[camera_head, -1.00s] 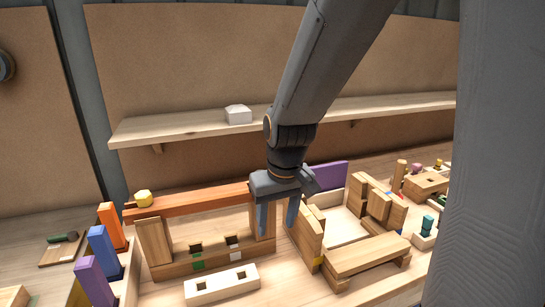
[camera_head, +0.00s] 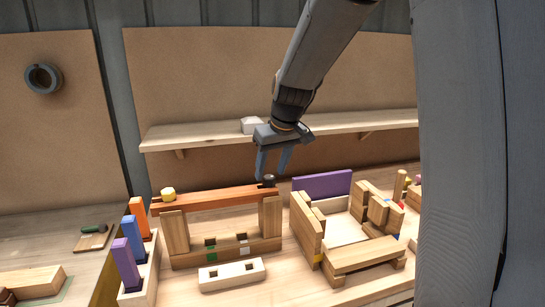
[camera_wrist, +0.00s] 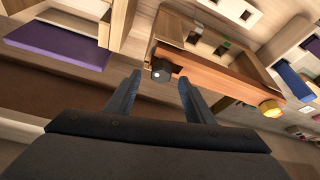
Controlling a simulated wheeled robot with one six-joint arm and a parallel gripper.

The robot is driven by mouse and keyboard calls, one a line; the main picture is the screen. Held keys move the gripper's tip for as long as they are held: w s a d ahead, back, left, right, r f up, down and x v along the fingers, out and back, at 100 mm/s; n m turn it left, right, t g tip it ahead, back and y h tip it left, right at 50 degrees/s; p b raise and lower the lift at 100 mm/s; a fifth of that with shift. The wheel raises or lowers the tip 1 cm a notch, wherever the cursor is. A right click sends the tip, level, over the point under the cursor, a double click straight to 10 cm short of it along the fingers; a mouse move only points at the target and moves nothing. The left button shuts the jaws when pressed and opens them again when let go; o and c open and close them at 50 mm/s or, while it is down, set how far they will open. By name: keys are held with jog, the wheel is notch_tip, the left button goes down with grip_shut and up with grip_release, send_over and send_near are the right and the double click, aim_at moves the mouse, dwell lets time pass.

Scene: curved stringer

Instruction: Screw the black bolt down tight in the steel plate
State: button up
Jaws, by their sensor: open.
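A black bolt head (camera_head: 269,180) shows at the right end of the long reddish-brown beam (camera_head: 222,196). In the wrist view the dark, faceted bolt head (camera_wrist: 161,71) appears between my fingertips, at the beam's end. My gripper (camera_head: 272,168) is open and empty, pointing down, with its fingertips just above the bolt and apparently clear of it. The bolt's shank is hidden, so I cannot tell how deep it sits. I cannot make out a steel plate in either view.
A yellow hexagonal piece (camera_head: 168,193) sits at the beam's left end. Wooden blocks, a purple panel (camera_head: 322,186) and a white two-hole block (camera_head: 232,274) crowd the bench. A shelf (camera_head: 200,135) with a white block runs along the back wall.

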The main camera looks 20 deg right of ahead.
jog(key=shift+x, duration=1.05)
jog(key=shift+a, duration=0.1)
grip_shut()
jog(key=shift+s+r+m+p, duration=0.15)
jog(key=shift+m+p, duration=0.45)
jog(key=shift+p, duration=0.65)
jog(key=shift+m+h+p, duration=0.7)
jog(key=shift+m+p, duration=0.05)
jog(key=shift+m, duration=0.45)
jog(key=m+b, duration=0.1)
jog(key=m+h+b, duration=0.1)
jog(key=m+b, duration=0.1)
jog(key=shift+w+f+m+b, duration=0.2)
jog(key=shift+f+m+b, duration=0.1)
jog(key=shift+f, duration=0.1)
jog(key=shift+s+r+m+h, duration=0.15)
jog(key=shift+m+h, duration=0.15)
jog(key=shift+m, duration=0.2)
jog(key=shift+b, duration=0.5)
